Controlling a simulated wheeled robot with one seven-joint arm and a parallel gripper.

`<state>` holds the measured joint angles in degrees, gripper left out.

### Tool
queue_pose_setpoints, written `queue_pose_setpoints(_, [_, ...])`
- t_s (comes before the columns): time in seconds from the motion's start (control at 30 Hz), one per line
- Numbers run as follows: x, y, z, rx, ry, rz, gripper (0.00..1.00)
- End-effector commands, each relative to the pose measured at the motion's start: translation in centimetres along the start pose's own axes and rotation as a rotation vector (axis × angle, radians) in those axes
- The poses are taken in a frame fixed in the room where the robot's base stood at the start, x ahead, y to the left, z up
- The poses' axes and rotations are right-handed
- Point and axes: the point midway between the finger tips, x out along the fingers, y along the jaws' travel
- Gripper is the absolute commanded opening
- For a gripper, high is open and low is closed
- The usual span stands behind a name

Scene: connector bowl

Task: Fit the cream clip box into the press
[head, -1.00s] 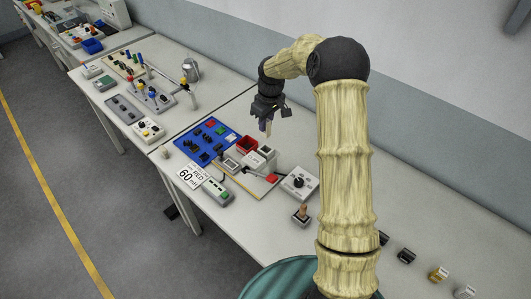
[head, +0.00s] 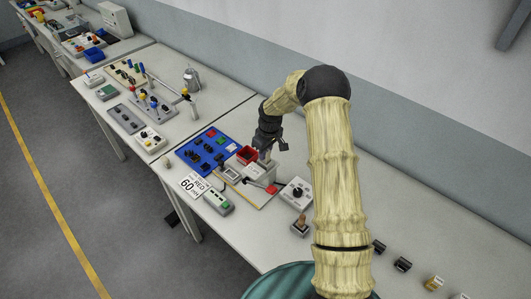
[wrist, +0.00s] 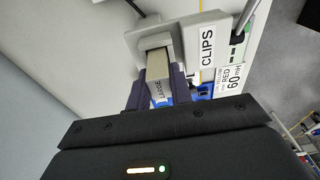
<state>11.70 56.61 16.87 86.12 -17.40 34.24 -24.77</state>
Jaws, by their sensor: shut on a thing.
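My gripper (wrist: 158,90) is shut on the cream clip box (wrist: 159,64), with a dark finger on each side of it. A small printed label shows on the box. The far end of the box is at the opening of the grey press (wrist: 188,32), which carries a white CLIPS label. How deep the box sits in the opening cannot be told. In the head view my gripper (head: 267,157) points down at the press (head: 259,171), and the box is mostly hidden there.
A red bin (head: 247,154) and a blue board (head: 199,155) with dark parts stand left of the press. A red knob (head: 272,189) is in front of it. A grey dial box (head: 297,193) is to its right. A sign reading RED 60 (head: 193,185) lies at the table's front.

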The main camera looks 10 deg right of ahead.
Motion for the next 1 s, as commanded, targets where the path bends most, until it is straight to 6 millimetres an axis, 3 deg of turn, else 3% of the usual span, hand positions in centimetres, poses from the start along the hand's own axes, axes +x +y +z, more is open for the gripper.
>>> queue_pose_setpoints(0.17, [1.5, 0.0, 0.2, -0.001, 0.001, 0.0, 0.0])
queue_pose_setpoints(0.5, [1.9, 0.0, 0.2, -0.001, 0.001, 0.001, 0.0])
queue_pose_setpoints(0.53, [1.9, 0.0, 0.2, -0.001, 0.001, 0.001, 0.25])
queue_pose_setpoints(0.63, [1.8, 0.0, 0.2, -0.001, 0.001, 0.001, 0.43])
queue_pose_setpoints(1.0, [1.4, 0.0, 0.1, -0.001, 0.001, 0.001, 0.43])
